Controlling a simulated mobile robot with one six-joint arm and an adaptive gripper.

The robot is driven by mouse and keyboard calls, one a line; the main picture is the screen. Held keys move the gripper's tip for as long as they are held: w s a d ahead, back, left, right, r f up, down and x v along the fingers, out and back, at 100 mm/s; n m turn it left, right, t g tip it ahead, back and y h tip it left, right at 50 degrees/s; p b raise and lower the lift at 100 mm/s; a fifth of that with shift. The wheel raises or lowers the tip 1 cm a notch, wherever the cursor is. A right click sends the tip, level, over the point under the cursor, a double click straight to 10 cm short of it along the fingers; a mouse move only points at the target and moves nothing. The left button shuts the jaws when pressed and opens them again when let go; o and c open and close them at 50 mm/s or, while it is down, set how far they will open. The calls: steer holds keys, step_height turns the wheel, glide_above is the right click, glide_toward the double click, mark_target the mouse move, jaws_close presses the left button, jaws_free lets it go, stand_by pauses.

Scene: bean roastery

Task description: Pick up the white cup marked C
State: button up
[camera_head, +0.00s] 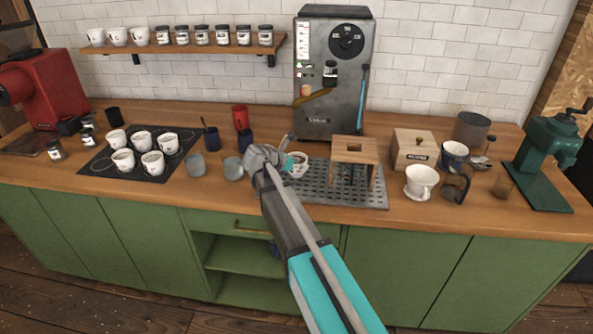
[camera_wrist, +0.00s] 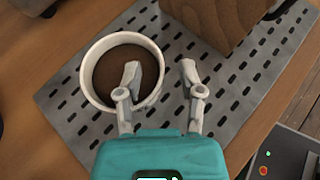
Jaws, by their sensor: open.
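A white cup (camera_head: 298,168) with brown contents stands upright on the perforated grey tray, partly hidden by my gripper (camera_head: 270,158). In the wrist view this cup (camera_wrist: 90,92) is seen from above. My gripper (camera_wrist: 160,75) is open and empty there. Its left finger shows over the cup's mouth and its right finger shows outside the rim, over the tray; I cannot tell whether either touches. No letter is visible on this cup. Several more white cups (camera_head: 153,164) with dark marks stand on a black mat; their letters are too small to read.
The perforated tray (camera_head: 350,197) also carries a wooden stand (camera_head: 354,150) right of the cup. Grey cups (camera_head: 233,168) stand to its left, and an espresso machine (camera_head: 335,70) behind. A white dripper (camera_head: 421,181) and wooden box (camera_head: 413,150) are further right. A shelf (camera_head: 185,46) holds cups and jars.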

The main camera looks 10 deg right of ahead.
steer(key=shift+w+d+f, duration=0.2)
steer(key=shift+d+f, duration=0.05)
steer(key=shift+d, duration=0.2)
jaws_close()
stand_by(0.3)
